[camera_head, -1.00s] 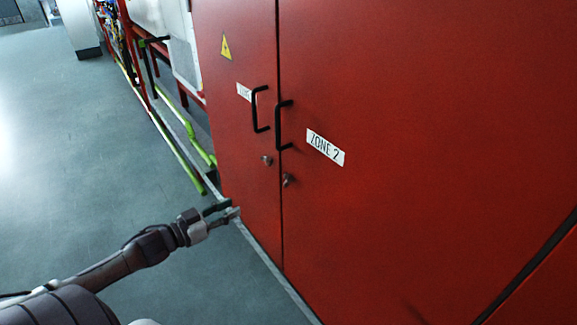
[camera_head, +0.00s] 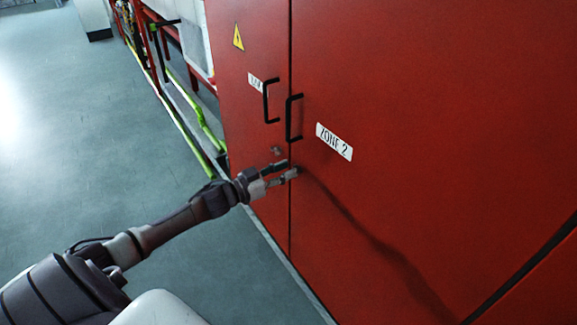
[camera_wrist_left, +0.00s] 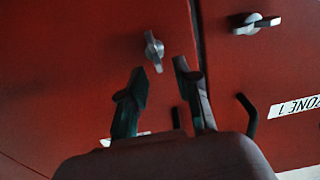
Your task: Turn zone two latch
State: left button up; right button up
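The zone two latch is a small silver turn knob (camera_wrist_left: 153,50) on a red cabinet door (camera_head: 420,130), below the black zone two handle (camera_head: 293,118). My left gripper (camera_head: 282,172) is at the door by this latch and largely covers it in the head view. In the left wrist view, the fingers of my left gripper (camera_wrist_left: 160,68) are open with a gap between them. The latch shows just beyond the gap, not clamped; whether a finger touches it I cannot tell. My right gripper is not in view.
The neighbouring zone one door has its own silver latch (camera_head: 277,151) and black handle (camera_head: 270,101), close beside my left gripper. A white ZONE 2 label (camera_head: 334,141) is on the right door. Green rails (camera_head: 190,105) stand at the left, with open floor (camera_head: 90,150) before them.

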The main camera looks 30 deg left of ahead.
pick_arm(q)
jog(key=shift+x, duration=0.85)
grip_shut()
